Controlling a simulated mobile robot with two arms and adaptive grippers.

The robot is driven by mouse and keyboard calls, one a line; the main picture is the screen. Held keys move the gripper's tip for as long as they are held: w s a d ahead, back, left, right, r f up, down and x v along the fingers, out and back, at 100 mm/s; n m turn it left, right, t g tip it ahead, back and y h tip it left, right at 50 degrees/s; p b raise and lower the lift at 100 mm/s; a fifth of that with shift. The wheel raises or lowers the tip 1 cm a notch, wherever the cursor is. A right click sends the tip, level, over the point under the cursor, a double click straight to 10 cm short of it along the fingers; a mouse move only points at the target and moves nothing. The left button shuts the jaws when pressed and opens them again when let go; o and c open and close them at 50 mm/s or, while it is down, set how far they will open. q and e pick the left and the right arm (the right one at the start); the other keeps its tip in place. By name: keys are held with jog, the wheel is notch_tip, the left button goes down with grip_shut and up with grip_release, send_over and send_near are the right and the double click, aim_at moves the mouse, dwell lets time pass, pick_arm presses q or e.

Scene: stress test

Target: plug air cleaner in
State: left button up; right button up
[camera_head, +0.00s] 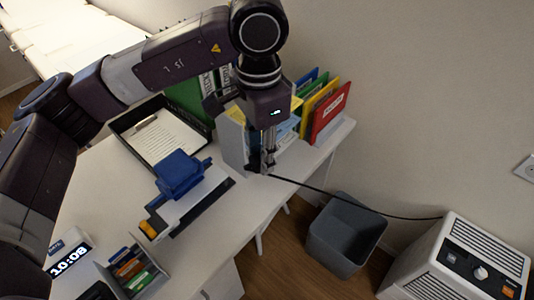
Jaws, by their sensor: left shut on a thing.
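The air cleaner (458,262), a white box with slatted vents and a dark control panel, stands on the floor at the lower right. Its black cable (345,199) runs from its back left to my left gripper (268,168). The gripper is shut on the cable's plug end, above the desk's right edge. The fingers hide the plug itself. A white wall socket (527,168) shows at the right picture edge, partly cut off, far to the right of the gripper. My right gripper is not in view.
The white desk (255,205) holds colored binders (328,112), a paper tray (165,138), a blue hole punch (180,175), a digital clock (70,260) and a pen organizer (130,270). A grey bin (345,235) stands on the floor under the cable.

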pick_arm(q)
jog(key=s+a+r+n, duration=0.5)
jog(key=a+r+n, duration=0.1)
jog(key=r, duration=0.2)
jog(key=shift+a+r+n, duration=0.25)
jog(key=shift+a+n, duration=0.15)
jog(key=w+d+n, duration=0.4)
jog(key=w+d, duration=0.4)
jog(key=d, duration=0.2)
jog(key=shift+n, duration=0.3)
jog(key=s+a+f, duration=0.3)
jog(key=a+f, duration=0.2)
jog(key=a, duration=0.4)
jog(key=s+a+f, duration=0.3)
jog(key=a+f, duration=0.2)
jog(key=a, duration=0.5)
